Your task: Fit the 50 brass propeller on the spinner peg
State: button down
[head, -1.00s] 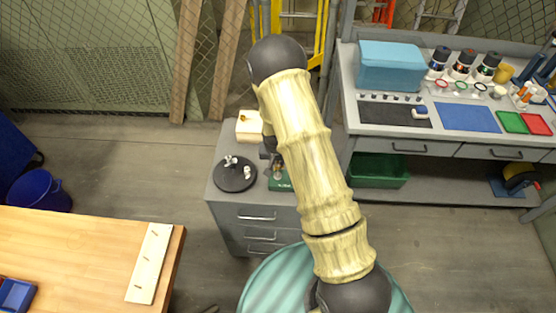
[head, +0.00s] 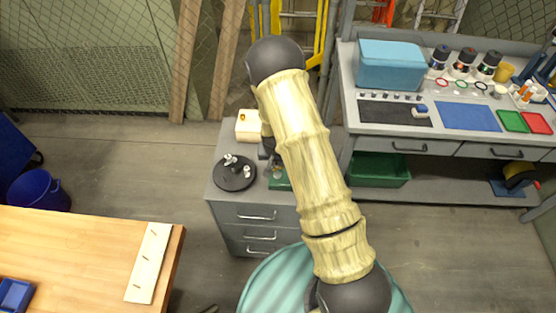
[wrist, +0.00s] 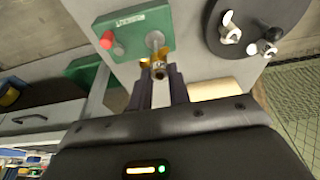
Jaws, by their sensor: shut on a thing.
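The brass propeller (wrist: 147,61) is between the fingertips of my gripper (wrist: 159,73) in the wrist view, with its hub toward the camera. My gripper is shut on it. Just beyond it is the green spinner base (wrist: 126,30), with a pale label, a red knob (wrist: 107,41) and a round grey peg top (wrist: 155,40). In the picture, the propeller lies just below the peg top; I cannot tell the gap in height. In the head view the green base (head: 279,183) shows partly beside my arm, which hides most of the gripper.
A black round plate (head: 235,175) with several small propellers stands left of the base on the grey cabinet (head: 228,205). A cream block (head: 248,127) with a yellow piece sits behind. A workbench (head: 480,140) is at right, a wooden table (head: 80,250) at left.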

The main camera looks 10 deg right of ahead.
jog(key=shift+d+r+p, duration=0.15)
jog(key=shift+r+p, duration=0.5)
jog(key=shift+r, duration=0.4)
jog(key=shift+d+r+p, duration=0.1)
jog(key=shift+r+p, duration=0.5)
jog(key=shift+r, duration=0.4)
jog(key=s+f+n+y, duration=0.1)
jog(key=s+f+n, duration=0.1)
jog(key=s, duration=0.4)
jog(key=shift+f+n, duration=0.4)
jog(key=shift+n, duration=0.4)
jog(key=w+r+m, duration=0.1)
jog(key=w, duration=0.1)
jog(key=w+r+m+p, duration=0.1)
jog(key=w, duration=0.1)
jog(key=w+r+m+h+p, duration=0.1)
jog(key=w, duration=0.1)
jog(key=shift+w+r+m, duration=0.1)
jog(key=shift+r+m, duration=0.2)
jog(key=shift+r, duration=0.1)
